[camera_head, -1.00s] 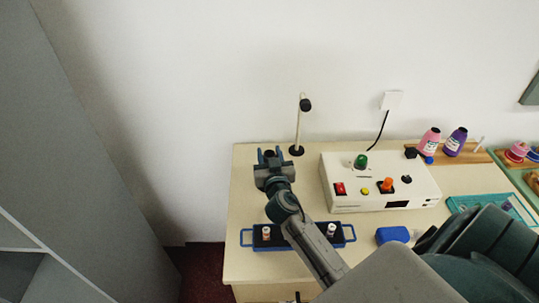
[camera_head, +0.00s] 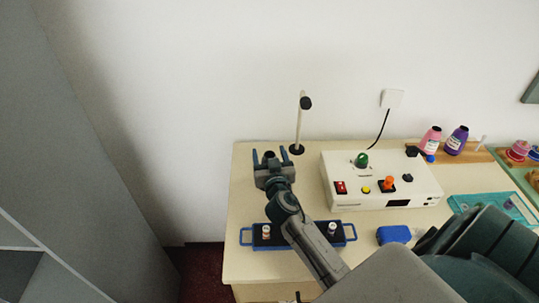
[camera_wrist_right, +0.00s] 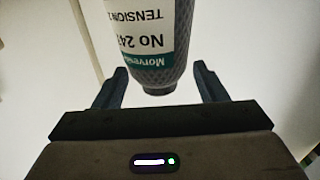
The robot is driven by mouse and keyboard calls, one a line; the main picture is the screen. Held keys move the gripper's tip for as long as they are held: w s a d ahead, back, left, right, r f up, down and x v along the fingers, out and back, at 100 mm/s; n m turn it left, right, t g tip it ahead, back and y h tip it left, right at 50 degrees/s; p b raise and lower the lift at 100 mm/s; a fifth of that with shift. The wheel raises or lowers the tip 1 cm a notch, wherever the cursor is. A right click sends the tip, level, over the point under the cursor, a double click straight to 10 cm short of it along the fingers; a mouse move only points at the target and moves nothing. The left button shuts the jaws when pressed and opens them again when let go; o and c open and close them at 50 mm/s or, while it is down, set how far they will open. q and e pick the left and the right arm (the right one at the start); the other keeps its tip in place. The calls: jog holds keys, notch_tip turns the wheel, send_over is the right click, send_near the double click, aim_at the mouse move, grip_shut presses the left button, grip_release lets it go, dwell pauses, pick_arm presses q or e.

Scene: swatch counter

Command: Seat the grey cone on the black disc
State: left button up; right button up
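The grey cone (camera_wrist_right: 162,75) stands between my right gripper's fingers in the right wrist view, which shows its label upside down. In the head view only its small dark top (camera_head: 269,154) shows. My right gripper (camera_head: 270,152) is open around it. The fingertips in the right wrist view (camera_wrist_right: 160,72) have a small gap on each side of the cone. A black disc (camera_head: 297,150) lies at the foot of a thin upright rod, just right of the gripper. The cone's lower end and what it rests on are hidden. My left gripper is not in view.
The rod (camera_head: 300,122) stands close to the right finger. Right of it is a white control box (camera_head: 350,192) with coloured knobs. A blue-handled black tray (camera_head: 259,240) lies below my arm, with a blue block (camera_head: 394,234) to its right. The wall is close behind.

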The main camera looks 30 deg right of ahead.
notch_tip(320, 180, up, 3)
jog(key=shift+r+p, duration=0.1)
jog(key=shift+p, duration=1)
jog(key=a+r+b+v, duration=0.1)
jog(key=v, duration=1.5)
jog(key=shift+w+a+r+b, duration=0.4)
jog(key=shift+w, duration=0.05)
jog(key=shift+f, duration=0.1)
